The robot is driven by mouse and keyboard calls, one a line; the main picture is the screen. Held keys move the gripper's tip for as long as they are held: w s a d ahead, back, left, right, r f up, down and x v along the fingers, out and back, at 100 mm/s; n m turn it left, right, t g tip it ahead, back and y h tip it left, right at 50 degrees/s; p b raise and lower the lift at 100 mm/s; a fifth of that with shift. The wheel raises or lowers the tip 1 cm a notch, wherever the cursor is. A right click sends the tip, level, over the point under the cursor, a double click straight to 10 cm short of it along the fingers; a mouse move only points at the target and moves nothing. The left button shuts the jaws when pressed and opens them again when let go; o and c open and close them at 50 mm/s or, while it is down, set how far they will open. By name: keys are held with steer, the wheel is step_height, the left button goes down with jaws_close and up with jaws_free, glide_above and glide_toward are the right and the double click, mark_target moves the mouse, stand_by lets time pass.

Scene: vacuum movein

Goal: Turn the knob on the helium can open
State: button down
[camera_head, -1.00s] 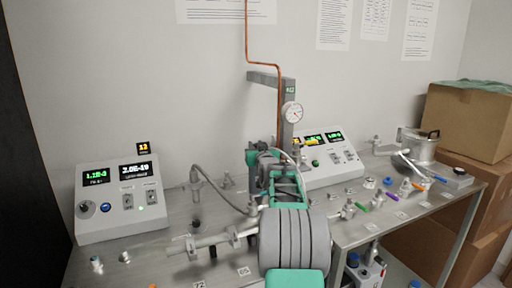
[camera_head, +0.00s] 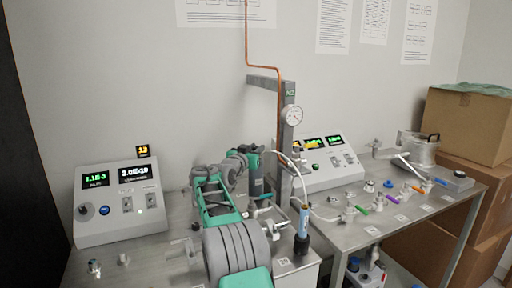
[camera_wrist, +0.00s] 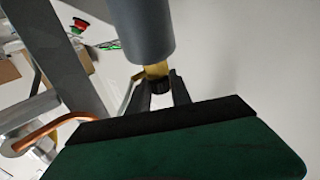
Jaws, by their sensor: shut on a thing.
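In the wrist view a grey cylinder (camera_wrist: 141,30), which looks like the helium can, comes in from the top with a brass neck (camera_wrist: 155,71) at its end. A small dark knob (camera_wrist: 160,87) sits at the neck. My gripper (camera_wrist: 161,92) has one finger on each side of this knob and is shut on it. The dark edge of my gripper hides what lies below. In the head view my arm blocks the front middle of the bench, and I cannot clearly make out the fingertips or the can there.
A blue bottle-like tool (camera_head: 304,222) on a black base, with a white hose, stands just right of my arm. A grey post with a round gauge (camera_head: 292,116) and a copper pipe (camera_head: 279,95) rise behind. Control boxes stand left (camera_head: 122,205) and right (camera_head: 330,163).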

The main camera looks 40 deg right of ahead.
steer(key=g+p, duration=0.1)
steer(key=m+g+h+p, duration=0.1)
steer(key=p, duration=0.1)
steer(key=shift+w+r+m+p, duration=0.1)
steer(key=shift+r+m+p, duration=0.15)
steer(key=shift+m+p, duration=0.05)
steer(key=shift+m+g+p, duration=0.3)
steer(key=shift+g+p, duration=0.3)
steer(key=shift+p, duration=0.4)
steer(key=shift+f+m+g+h+p, duration=0.3)
steer(key=shift+m+g+p, duration=0.45)
steer(key=shift+p, duration=0.85)
steer(key=c, duration=1.2)
jaws_free()
steer(key=shift+o, duration=0.2)
